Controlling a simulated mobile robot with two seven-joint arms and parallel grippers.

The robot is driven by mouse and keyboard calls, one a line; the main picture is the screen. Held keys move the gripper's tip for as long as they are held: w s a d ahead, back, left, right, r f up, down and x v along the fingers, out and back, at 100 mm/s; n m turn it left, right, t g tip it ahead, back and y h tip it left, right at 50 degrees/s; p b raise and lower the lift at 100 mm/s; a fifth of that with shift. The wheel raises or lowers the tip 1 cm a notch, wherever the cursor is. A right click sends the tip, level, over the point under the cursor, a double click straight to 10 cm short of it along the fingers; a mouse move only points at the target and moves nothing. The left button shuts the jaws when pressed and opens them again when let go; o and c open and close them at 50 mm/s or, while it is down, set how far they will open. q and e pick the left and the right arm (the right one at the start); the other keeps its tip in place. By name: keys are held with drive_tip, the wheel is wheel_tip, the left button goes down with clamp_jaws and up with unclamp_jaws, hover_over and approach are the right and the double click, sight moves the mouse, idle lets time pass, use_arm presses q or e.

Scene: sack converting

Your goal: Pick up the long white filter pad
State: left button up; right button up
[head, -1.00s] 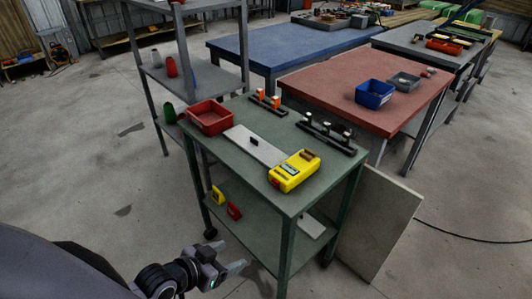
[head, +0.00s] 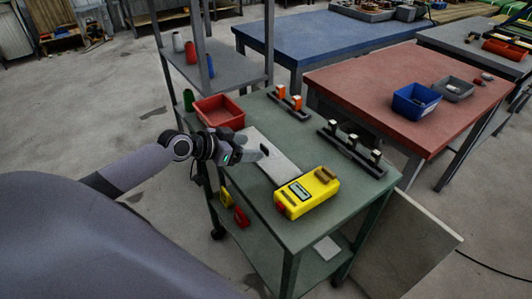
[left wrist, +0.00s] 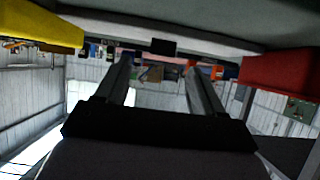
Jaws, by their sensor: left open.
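The long white filter pad (head: 278,157) lies flat on the top of the green cart (head: 345,205), between a red bin and a yellow device. A small black upright grip (head: 264,149) stands on it. It also shows in the left wrist view as a black block (left wrist: 163,46). My left gripper (head: 257,155) is at the cart's left edge, by the pad's near side, pointing right toward the grip. Its two fingers are apart and empty in the left wrist view (left wrist: 160,85), with the black block ahead between them. My right gripper is not in view.
The red bin (head: 218,112) stands just behind my left gripper. The yellow device (head: 307,193) sits at the pad's right end. Two black racks with orange (head: 290,103) and white (head: 350,148) pegs stand along the far edge. A grey shelf (head: 226,72) rises behind.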

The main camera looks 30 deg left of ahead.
sight(263, 147)
use_arm(q)
drive_tip(key=shift+x, duration=2.65)
drive_tip(key=shift+w+a, duration=0.1)
drive_tip(key=shift+a, duration=0.05)
drive_tip(key=c, duration=1.1)
